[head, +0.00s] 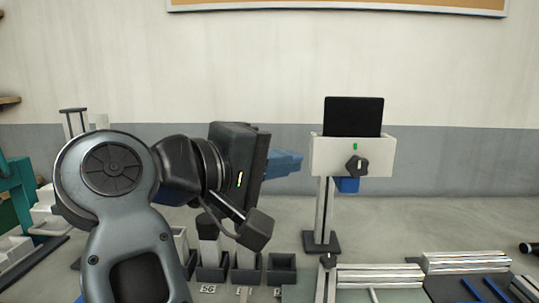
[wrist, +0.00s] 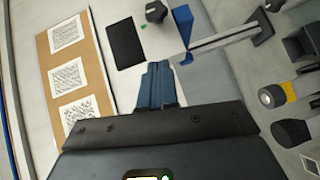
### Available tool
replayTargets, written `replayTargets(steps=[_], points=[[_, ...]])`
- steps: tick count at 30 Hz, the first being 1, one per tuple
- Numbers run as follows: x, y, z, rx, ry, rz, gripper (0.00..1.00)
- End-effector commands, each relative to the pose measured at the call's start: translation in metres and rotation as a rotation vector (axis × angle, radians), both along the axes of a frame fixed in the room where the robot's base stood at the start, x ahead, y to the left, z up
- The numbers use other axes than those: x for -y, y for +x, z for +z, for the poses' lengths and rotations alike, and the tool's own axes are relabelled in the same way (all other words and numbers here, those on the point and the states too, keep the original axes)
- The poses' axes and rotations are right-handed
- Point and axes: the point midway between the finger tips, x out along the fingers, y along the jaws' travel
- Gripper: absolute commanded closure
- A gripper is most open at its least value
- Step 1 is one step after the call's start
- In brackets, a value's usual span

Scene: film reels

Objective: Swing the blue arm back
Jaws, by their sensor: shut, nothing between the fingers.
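A white box (head: 325,156) stands on a post with a dark panel on top, a black knob (head: 355,166) and a green mark on its front. A blue piece (head: 347,185), which may be the blue arm, shows under the box, mostly hidden by it. It also shows in the wrist view (wrist: 183,24) beside the box. My gripper (head: 299,161) has blue fingers, shut and empty, pointing right, left of the box in the head view. In the wrist view the fingers (wrist: 157,66) show near the box; whether they touch anything cannot be told.
Dark bins (head: 281,270) with labels stand on the bench below my gripper. Silver rails (head: 380,275) and blue rods (head: 472,289) lie at the front right. A teal frame (head: 18,195) is at the far left.

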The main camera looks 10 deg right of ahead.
Motion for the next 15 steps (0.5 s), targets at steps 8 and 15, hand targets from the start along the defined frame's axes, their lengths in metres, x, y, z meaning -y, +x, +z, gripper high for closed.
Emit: replayTargets(steps=[8, 15], points=[[0.047, 0.023, -0.005, -0.001, -0.003, -0.003, 1.00], [0.073, 0.015, -0.012, 0.000, -0.002, -0.001, 1.00]])
